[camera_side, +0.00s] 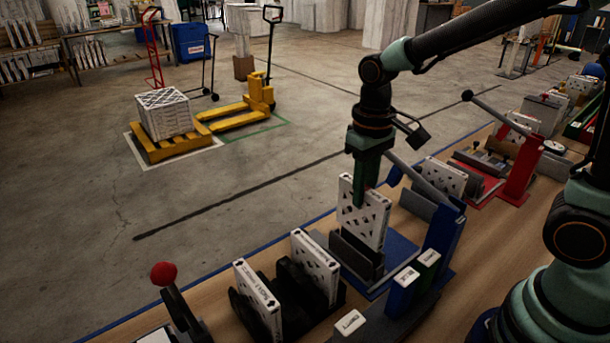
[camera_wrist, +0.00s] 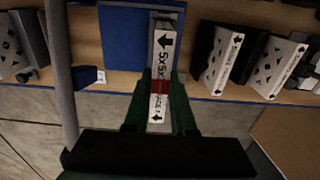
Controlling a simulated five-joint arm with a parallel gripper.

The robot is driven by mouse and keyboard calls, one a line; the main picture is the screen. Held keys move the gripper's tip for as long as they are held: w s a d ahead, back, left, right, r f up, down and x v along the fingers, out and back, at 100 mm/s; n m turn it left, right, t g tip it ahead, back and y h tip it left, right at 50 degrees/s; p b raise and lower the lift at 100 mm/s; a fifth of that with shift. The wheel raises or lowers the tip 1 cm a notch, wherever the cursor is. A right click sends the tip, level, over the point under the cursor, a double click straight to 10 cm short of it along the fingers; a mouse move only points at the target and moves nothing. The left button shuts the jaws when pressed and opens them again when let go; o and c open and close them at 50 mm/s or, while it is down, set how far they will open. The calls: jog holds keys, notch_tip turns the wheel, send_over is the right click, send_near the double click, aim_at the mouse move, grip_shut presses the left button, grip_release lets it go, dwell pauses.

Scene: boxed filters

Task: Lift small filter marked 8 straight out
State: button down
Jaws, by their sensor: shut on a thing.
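My gripper (camera_side: 360,196) points down in the side view, its green fingers shut on the top of a white filter (camera_side: 374,222) with a cut-out lattice face. The filter stands roughly upright, its lower part behind a dark holder (camera_side: 352,252) on a blue base. I cannot tell whether its bottom edge still touches the holder. In the wrist view my gripper (camera_wrist: 160,84) has one finger on each side of the filter's narrow edge (camera_wrist: 163,50), which shows an arrow, black print and a red band. I cannot read an 8 on it.
Other white filters (camera_side: 257,295) (camera_side: 315,262) stand in dark racks nearer the camera. A blue block (camera_side: 443,232) with a slanted lever (camera_side: 420,180) is close to the right. A red-knobbed lever (camera_side: 164,274) stands at front left.

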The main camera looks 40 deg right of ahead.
jog(key=shift+r, duration=0.4)
jog(key=shift+r, duration=2.45)
